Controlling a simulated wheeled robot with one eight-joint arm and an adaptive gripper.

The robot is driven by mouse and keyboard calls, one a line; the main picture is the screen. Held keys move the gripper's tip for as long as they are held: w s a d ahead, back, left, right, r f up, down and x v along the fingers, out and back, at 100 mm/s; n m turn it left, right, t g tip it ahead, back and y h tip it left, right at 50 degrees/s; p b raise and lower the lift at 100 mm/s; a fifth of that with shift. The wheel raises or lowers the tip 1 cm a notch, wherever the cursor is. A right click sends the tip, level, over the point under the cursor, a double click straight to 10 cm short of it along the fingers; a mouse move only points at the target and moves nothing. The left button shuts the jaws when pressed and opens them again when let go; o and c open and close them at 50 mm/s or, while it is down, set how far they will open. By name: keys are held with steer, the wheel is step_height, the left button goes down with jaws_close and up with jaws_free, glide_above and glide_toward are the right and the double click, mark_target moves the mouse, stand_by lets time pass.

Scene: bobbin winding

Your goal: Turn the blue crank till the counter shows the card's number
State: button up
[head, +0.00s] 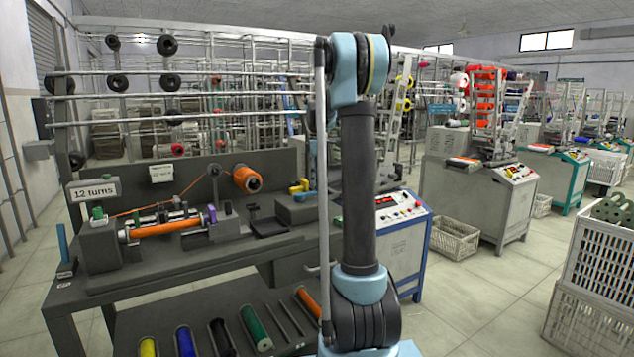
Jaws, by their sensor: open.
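The white card (94,190) at the left of the bench reads "12 turns". The winding machine (100,248) sits on the dark bench, with an orange bobbin (165,229) lying across it. An upright blue handle (63,241) stands at the machine's left end; I cannot tell for certain that it is the crank. A second small white card or panel (161,173) on the back board is too small to read. I cannot make out a counter number. My gripper is not in view; my raised arm stands right of the bench.
An orange thread spool (247,178) is on the back board. A dark tray (268,227) and yellow blocks (299,187) are on the bench's right. Several coloured rolls lie on the lower shelf (190,310). A white crate (600,265) stands far right. The floor (470,300) between is clear.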

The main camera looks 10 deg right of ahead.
steer(key=shift+r, duration=3.65)
steer(key=shift+s, duration=0.25)
steer(key=s+a+f+m+t, duration=0.1)
steer(key=s+f+m, duration=0.25)
steer(key=s, duration=0.95)
steer(key=s+a+f+m, duration=0.1)
steer(key=s+f+m, duration=0.25)
steer(key=s, duration=0.95)
steer(key=s+f+m+t, duration=0.1)
steer(key=s+f+m, duration=0.6)
steer(key=s+f, duration=1)
steer(key=shift+s+a+f, duration=0.2)
steer(key=shift+s+a, duration=0.15)
steer(key=shift+s, duration=0.8)
